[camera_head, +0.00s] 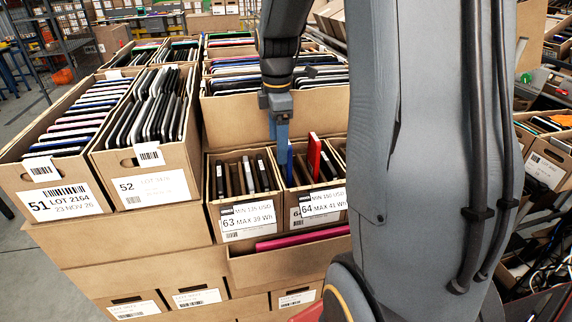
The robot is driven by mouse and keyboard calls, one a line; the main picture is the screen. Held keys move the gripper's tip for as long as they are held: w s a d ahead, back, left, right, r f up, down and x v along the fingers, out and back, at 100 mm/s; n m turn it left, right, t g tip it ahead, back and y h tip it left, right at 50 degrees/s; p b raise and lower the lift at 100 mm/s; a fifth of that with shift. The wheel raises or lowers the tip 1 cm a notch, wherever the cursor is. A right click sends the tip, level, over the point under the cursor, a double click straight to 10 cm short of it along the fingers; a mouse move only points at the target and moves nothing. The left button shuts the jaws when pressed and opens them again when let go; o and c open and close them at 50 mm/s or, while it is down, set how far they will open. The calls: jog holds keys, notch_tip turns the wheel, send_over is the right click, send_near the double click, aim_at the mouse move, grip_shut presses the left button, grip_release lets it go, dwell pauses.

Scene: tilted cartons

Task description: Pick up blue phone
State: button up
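A blue phone (290,158) stands upright in the carton marked 64 (319,211), near its left side. Only a narrow blue strip of it shows. My gripper (281,155) points down at the left part of that carton, with its fingertips right beside or over the blue phone. The fingers overlap the phone in this view, so I cannot tell whether they touch it or are closed on it.
A red phone (314,155) stands up higher just right of the blue one. The carton marked 63 (245,217) with several dark phones is on the left. Larger cartons of devices, including 52 (158,190), stand left and behind. My arm hides much of the right side.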

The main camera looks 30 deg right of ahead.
aim_at(287, 168)
jog(key=shift+s+d+f+p, duration=0.1)
jog(key=shift+s+d+p, duration=0.2)
jog(key=shift+d, duration=0.25)
jog(key=shift+s+d+f+p, duration=0.1)
jog(key=shift+s+d+p, duration=0.15)
jog(key=shift+d, duration=0.25)
jog(key=shift+s+f, duration=0.1)
jog(key=shift+f, duration=0.2)
jog(key=shift+w+d+f+p, duration=0.15)
jog(key=shift+f+p, duration=0.5)
jog(key=shift+f, duration=1.15)
jog(key=shift+w+d+f+p, duration=0.15)
jog(key=shift+f+p, duration=0.45)
jog(key=shift+f, duration=1.2)
jog(key=shift+a, duration=0.1)
jog(key=c, duration=1.2)
